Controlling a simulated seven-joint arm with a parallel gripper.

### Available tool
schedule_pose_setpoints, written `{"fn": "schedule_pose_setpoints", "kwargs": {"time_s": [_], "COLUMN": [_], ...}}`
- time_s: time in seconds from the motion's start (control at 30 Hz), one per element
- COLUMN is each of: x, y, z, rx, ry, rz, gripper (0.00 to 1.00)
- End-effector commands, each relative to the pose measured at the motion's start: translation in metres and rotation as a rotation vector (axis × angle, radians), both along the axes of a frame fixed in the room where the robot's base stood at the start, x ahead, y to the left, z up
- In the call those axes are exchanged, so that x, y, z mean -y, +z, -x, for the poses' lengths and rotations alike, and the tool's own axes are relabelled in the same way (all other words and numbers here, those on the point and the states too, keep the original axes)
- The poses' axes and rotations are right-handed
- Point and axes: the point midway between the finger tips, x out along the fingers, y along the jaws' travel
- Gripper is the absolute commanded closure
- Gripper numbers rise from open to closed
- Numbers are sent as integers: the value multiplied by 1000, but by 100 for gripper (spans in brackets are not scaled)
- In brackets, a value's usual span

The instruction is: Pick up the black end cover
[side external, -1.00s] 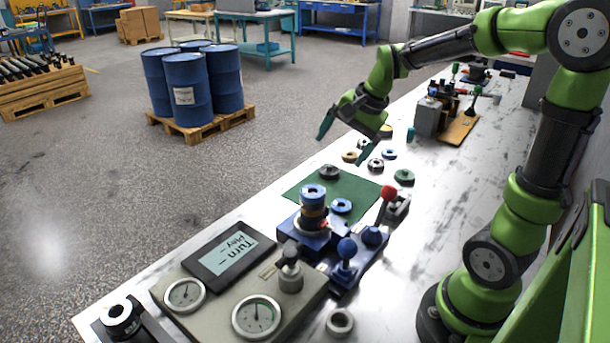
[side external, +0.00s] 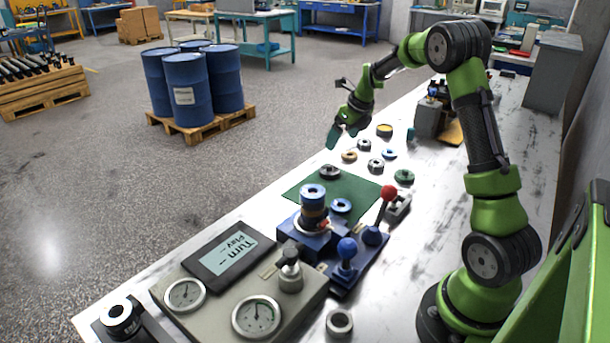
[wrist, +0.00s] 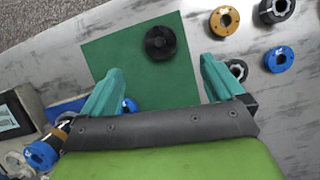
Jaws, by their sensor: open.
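The black end cover (side external: 329,172) is a dark round disc with a central hole. It lies flat at the far corner of the green mat (side external: 362,196). In the wrist view the cover (wrist: 160,42) sits on the mat (wrist: 112,58), ahead of and roughly between my fingertips. My gripper (side external: 341,141) is open and empty, in the air above and beyond the cover in the side view. Its teal fingers (wrist: 160,72) are spread wide in the wrist view, and neither touches the cover.
A yellow ring (side external: 349,156), a blue ring (side external: 389,154) and dark-and-silver rings (side external: 376,166) lie close by on the bench. A blue fixture with a stacked part (side external: 313,205) and a red-knobbed lever (side external: 388,192) stand nearer the camera.

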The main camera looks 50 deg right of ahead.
Motion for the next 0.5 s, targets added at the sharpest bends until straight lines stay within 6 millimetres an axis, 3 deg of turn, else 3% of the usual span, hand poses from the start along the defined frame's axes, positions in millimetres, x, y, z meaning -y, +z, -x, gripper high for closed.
{"fn": "schedule_pose_setpoints", "kwargs": {"time_s": [0.2,0.5], "x": [2,3], "y": [-44,-69], "z": [-17,-27], "rx": [-2,0], "ry": [1,1], "rz": [-2,-1], "gripper": [4,4]}}
